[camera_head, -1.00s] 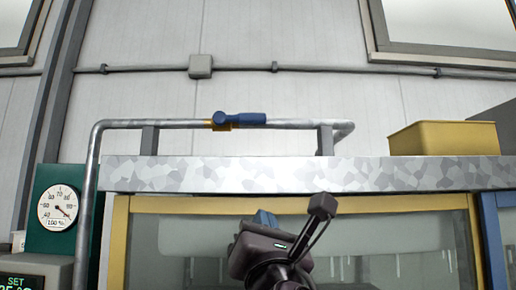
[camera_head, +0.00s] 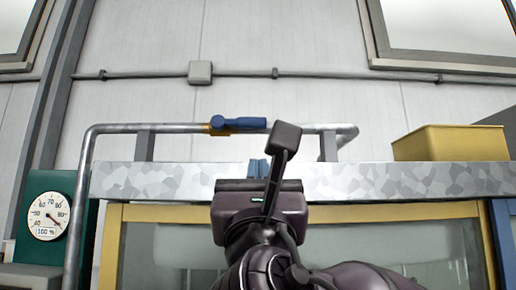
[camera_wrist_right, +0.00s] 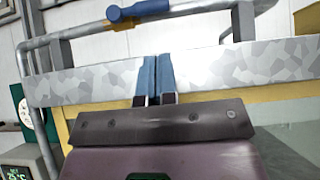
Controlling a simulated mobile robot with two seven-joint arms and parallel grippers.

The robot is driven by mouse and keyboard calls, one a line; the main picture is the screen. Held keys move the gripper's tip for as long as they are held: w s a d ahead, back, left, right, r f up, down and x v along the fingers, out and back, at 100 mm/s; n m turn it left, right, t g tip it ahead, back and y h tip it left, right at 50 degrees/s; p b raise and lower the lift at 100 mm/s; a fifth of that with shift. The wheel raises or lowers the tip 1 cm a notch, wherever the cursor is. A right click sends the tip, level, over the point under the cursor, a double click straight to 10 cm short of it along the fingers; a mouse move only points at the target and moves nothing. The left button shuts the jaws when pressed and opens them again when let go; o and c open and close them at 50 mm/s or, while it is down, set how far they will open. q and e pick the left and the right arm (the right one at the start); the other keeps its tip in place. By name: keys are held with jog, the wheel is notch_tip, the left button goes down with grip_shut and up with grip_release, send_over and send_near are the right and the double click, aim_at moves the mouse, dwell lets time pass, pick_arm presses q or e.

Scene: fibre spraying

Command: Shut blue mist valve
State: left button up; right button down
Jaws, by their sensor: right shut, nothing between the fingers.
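The blue mist valve (camera_head: 238,123) is a blue lever on a brass-coloured body, mounted on the grey pipe above the galvanised beam. Its lever lies along the pipe, pointing right. It also shows at the top of the right wrist view (camera_wrist_right: 138,12). My right gripper (camera_head: 258,168) is in front of the beam, below and slightly right of the valve, apart from it. Its blue fingers (camera_wrist_right: 156,76) are together, pointing up, with nothing between them. My left gripper is not in view.
The galvanised beam (camera_head: 400,182) runs across below the pipe (camera_head: 170,128), which bends down at the left. A yellow bin (camera_head: 450,143) sits on the beam at right. A yellow frame is below.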

aim_at(239, 123)
jog(key=p+x, duration=0.2)
jog(key=x, duration=0.7)
jog(key=shift+w+r+p, duration=0.25)
jog(key=shift+p, duration=0.15)
